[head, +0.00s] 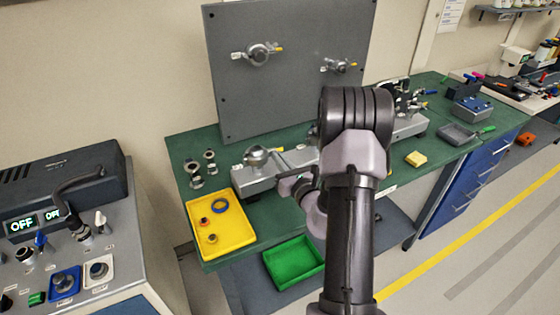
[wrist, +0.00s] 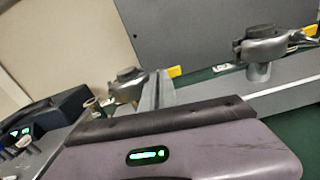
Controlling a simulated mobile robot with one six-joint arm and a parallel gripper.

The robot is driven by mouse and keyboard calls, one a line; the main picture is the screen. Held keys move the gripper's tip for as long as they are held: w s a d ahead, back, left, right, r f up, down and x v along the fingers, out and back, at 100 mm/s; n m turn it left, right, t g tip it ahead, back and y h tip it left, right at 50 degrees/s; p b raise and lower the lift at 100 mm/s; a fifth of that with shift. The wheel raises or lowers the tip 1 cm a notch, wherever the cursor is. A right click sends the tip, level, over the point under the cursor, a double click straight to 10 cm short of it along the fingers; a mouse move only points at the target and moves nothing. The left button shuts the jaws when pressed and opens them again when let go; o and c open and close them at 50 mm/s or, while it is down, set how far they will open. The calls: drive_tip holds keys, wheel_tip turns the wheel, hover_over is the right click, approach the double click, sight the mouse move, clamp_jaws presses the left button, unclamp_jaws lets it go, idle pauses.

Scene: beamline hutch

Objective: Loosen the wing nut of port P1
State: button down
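Two clamped ports with yellow-tipped parts, an upper left one (head: 258,54) and an upper right one (head: 340,66), are on the upright grey panel (head: 290,105). More metal fittings, including a round-topped one (head: 258,156), sit on the grey rail unit on the bench. No P1 label is readable, so I cannot tell which port is P1. My gripper (head: 292,176) is in front of the rail unit, partly hidden by my arm. In the wrist view its body fills the bottom, with one clamped fitting (wrist: 266,46) at upper right and another (wrist: 126,86) at left.
A yellow tray (head: 240,238) with small rings is at the bench's front left. A green bin (head: 292,262) is lower down in front. A control console (head: 130,262) stands at left.

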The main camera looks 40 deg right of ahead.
idle(0.4)
drive_tip(key=c, duration=1.6)
unclamp_jaws()
drive_tip(key=shift+c, duration=0.2)
